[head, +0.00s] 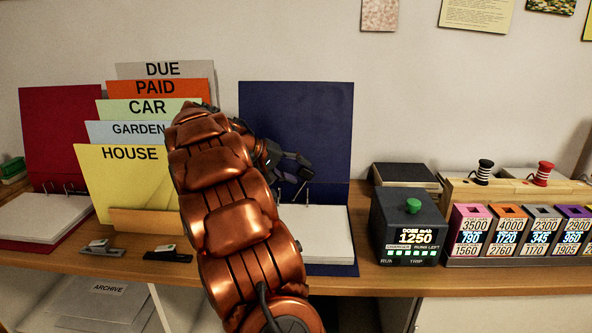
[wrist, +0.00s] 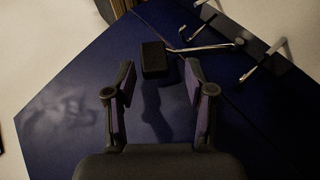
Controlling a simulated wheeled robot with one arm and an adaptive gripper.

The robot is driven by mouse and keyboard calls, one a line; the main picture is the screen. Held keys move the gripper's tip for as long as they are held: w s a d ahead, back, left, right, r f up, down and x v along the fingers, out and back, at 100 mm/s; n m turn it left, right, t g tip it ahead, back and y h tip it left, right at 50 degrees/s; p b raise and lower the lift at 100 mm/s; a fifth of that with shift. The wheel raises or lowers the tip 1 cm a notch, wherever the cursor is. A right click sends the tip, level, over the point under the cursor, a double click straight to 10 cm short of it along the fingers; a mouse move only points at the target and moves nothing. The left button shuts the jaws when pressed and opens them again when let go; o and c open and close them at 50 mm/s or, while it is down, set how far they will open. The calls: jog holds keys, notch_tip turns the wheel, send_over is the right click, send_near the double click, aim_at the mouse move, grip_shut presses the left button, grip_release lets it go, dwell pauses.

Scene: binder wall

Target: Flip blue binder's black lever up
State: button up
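The blue binder (head: 297,125) stands open on the shelf, its cover upright against the wall and its white paper stack (head: 318,232) lying flat. In the wrist view the blue cover (wrist: 60,110) fills much of the picture. The black lever tip (wrist: 154,60) sits on a metal arm that runs right to the ring mechanism. My gripper (wrist: 160,95) is open, its two fingers apart with purple pads. The lever tip is just beyond the fingertips and lies between their lines; I see no contact. In the head view my gripper (head: 290,170) is at the binder's spine, and my arm hides the binder's left part.
A red binder (head: 62,130) stands open at the left, with labelled folders (head: 125,185) beside it. Two staplers (head: 168,254) lie in front. A dark box with a green knob (head: 408,228) stands close right of the binder, then coloured counter boxes (head: 472,235).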

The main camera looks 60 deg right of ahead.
jog(key=shift+r, duration=0.15)
notch_tip(320, 180, up, 10)
jog(key=shift+f, duration=0.1)
dwell(0.6)
dwell(0.5)
